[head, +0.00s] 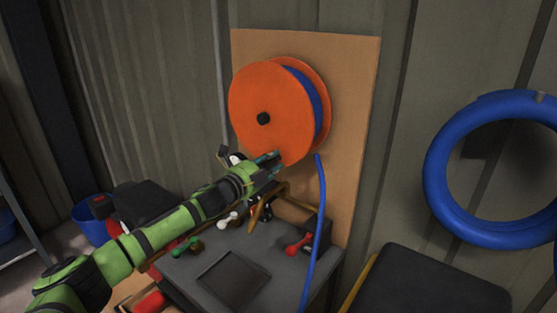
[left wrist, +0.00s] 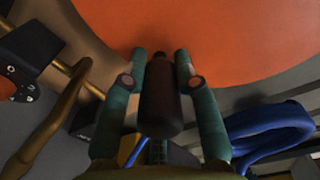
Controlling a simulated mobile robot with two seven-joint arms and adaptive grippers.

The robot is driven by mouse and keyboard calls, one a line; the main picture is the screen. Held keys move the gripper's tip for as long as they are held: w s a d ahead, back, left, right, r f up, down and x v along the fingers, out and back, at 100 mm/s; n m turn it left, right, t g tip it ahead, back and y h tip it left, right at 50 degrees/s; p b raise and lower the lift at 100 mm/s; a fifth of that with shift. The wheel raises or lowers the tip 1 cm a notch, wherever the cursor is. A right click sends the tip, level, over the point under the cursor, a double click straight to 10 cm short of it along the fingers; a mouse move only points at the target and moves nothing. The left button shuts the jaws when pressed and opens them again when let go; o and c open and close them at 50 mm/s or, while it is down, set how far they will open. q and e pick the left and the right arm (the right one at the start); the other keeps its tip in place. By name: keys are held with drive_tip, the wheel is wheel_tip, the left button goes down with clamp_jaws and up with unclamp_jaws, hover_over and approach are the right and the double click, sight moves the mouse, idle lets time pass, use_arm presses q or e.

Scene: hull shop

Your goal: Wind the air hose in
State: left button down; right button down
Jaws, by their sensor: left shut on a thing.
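The orange hose reel (head: 270,108) stands against a wooden board, with blue air hose (head: 318,220) wound on it and hanging from its right side past the bench. The hose's lower end is out of view. My left gripper (head: 273,162) is at the lower edge of the reel's front disc. In the left wrist view, its two teal fingers (left wrist: 160,85) are shut around a dark crank handle (left wrist: 161,105) in front of the orange disc. The handle is hidden by the gripper in the head view. My right gripper is not in view.
A grey bench (head: 232,262) below the reel carries red, green and white-handled fittings and brown pipes. A thick blue ring (head: 437,180) hangs on the right wall. A dark box (head: 425,283) stands at lower right. A blue bucket (head: 92,220) stands at left.

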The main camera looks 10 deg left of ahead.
sight(246, 141)
use_arm(q)
drive_tip(key=w+a+m+b, duration=0.1)
drive_tip(key=a+m, duration=0.1)
drive_tip(key=w+a+m+b, duration=0.1)
drive_tip(key=a+m, duration=0.2)
drive_tip(key=w+a+m+b, duration=0.1)
drive_tip(key=a+m, duration=0.1)
drive_tip(key=m, duration=0.1)
drive_tip(key=shift+a+f, duration=0.35)
drive_tip(key=shift+f, duration=0.05)
drive_tip(key=a+m+b, duration=0.1)
drive_tip(key=w+a+r+m+b, duration=0.1)
drive_tip(key=m, duration=0.1)
drive_tip(key=shift+a+r, duration=0.1)
drive_tip(key=shift+r, duration=0.05)
drive_tip(key=shift+w+a+r+m+b, duration=0.25)
drive_tip(key=shift+a+r+m+b, duration=0.15)
drive_tip(key=shift+a+r+m, duration=0.25)
drive_tip(key=shift+d, duration=0.1)
drive_tip(key=c, duration=0.9)
unclamp_jaws()
drive_tip(key=shift+c, duration=0.2)
